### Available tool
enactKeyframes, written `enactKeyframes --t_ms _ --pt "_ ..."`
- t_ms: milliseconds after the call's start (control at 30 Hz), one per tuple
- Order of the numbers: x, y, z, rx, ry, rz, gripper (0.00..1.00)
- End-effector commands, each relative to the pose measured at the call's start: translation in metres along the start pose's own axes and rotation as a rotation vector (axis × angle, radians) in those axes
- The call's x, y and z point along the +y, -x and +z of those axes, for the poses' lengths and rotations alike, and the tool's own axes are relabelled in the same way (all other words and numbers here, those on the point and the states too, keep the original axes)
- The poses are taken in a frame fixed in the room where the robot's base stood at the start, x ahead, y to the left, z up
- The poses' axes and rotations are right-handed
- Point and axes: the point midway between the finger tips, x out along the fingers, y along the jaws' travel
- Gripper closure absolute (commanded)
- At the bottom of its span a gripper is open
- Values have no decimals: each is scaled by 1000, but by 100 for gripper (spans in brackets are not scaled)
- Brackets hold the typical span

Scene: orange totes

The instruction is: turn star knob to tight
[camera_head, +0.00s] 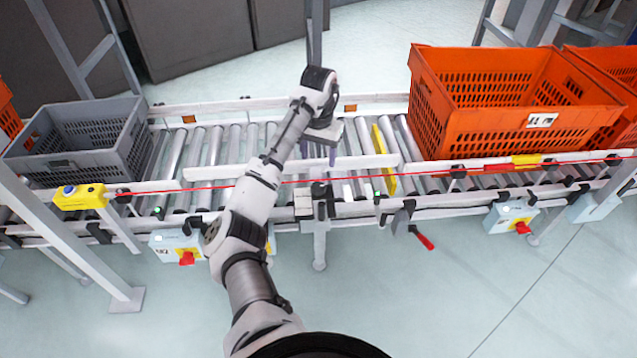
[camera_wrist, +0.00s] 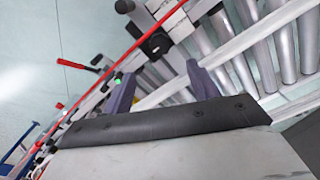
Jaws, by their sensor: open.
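My gripper (camera_head: 318,152) points down over the conveyor rollers, just behind the near guide rail. Its two dark fingers are apart with nothing between them, also in the wrist view (camera_wrist: 160,84). A black knob (camera_head: 319,188) sits on a bracket at the near rail, a little in front of my gripper. In the wrist view a black knob (camera_wrist: 156,44) shows beyond the fingertips, apart from them. Other small black knobs, such as one at the right (camera_head: 458,172), sit along the rail. Their star shape and tightness are too small to tell.
A grey crate (camera_head: 80,165) stands on the left of the conveyor and an orange tote (camera_head: 470,137) on the right. A yellow bar (camera_head: 385,160) crosses the rollers. A red line (camera_head: 220,187) runs along the near rail. A red-handled lever (camera_head: 424,240) hangs below.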

Motion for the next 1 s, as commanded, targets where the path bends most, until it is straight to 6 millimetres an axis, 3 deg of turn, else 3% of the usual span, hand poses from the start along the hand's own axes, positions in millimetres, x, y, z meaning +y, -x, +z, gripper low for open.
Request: enactKeyframes --t_ms 300,500,700,967,1000 --pt "0 -69 0 -1 3 1 41" --pt "0 -100 0 2 1 1 41" --pt "0 -112 -1 4 0 0 41" --pt "0 -113 -1 4 0 0 41" --pt "0 -113 -1 4 0 0 44"
